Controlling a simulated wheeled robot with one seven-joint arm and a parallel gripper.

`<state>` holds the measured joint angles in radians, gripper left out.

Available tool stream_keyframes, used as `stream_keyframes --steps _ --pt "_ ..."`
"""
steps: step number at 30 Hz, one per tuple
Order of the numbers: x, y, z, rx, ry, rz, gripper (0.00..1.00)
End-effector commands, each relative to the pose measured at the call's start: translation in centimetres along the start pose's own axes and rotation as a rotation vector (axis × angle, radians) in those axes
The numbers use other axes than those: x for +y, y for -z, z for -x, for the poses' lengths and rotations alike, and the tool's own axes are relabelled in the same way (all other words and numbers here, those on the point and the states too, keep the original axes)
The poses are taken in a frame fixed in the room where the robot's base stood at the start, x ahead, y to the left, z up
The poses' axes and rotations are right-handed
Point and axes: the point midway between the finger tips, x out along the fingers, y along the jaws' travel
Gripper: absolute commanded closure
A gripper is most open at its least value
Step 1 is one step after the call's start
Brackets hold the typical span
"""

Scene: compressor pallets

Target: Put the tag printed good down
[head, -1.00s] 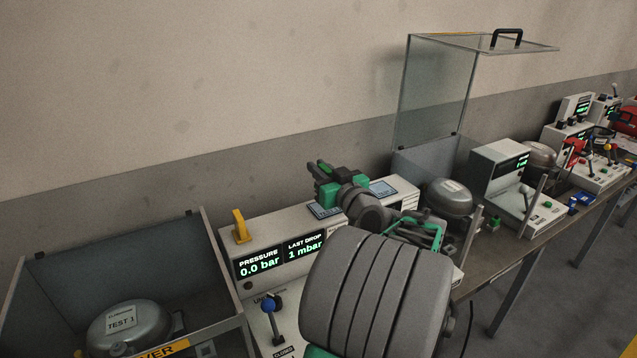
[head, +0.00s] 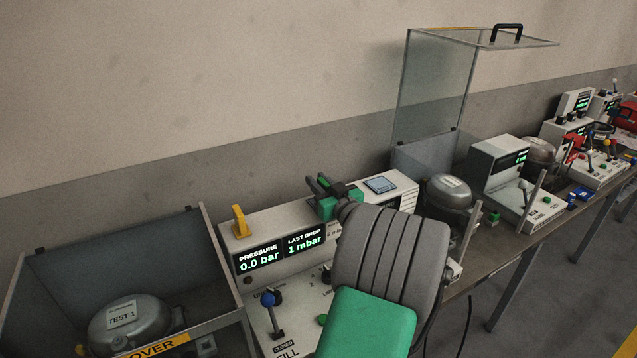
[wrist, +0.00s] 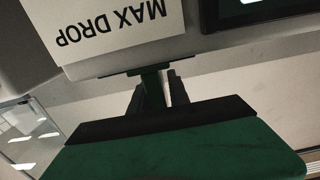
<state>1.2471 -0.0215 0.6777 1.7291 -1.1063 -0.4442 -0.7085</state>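My gripper (head: 322,184) is over the back of the left test console (head: 262,226), near its top edge. In the wrist view the dark fingers (wrist: 153,88) are close to each other, with a thin dark edge at their tips. I cannot tell whether they hold anything. No tag with the word good can be read in either view. A blue-grey framed card or panel (head: 380,185) lies on top of the console, right of my gripper. In the wrist view a white label reading MAX DROP (wrist: 118,36) appears upside down, beyond the fingers.
The console display reads 0.0 bar and 1 mbar. An open box with a compressor marked TEST 1 (head: 130,322) stands at the left. A second compressor (head: 449,194) sits under a raised clear cover (head: 437,90). More consoles line the bench to the right.

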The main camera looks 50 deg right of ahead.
Motion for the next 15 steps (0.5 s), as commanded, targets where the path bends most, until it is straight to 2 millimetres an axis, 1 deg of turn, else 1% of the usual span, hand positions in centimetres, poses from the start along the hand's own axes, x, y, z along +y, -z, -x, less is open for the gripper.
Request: stream_keyframes --steps 1,4,11,14,15 --pt "0.00 0.02 0.00 0.000 0.000 0.000 0.73" --pt "0.00 0.03 0.00 0.000 0.000 0.000 0.65" --pt "0.00 0.07 0.00 0.000 0.000 0.000 0.64" --pt "0.00 0.64 0.00 0.000 0.000 -0.001 0.64" --pt "0.11 0.35 0.43 -0.001 -0.003 -0.001 0.64"
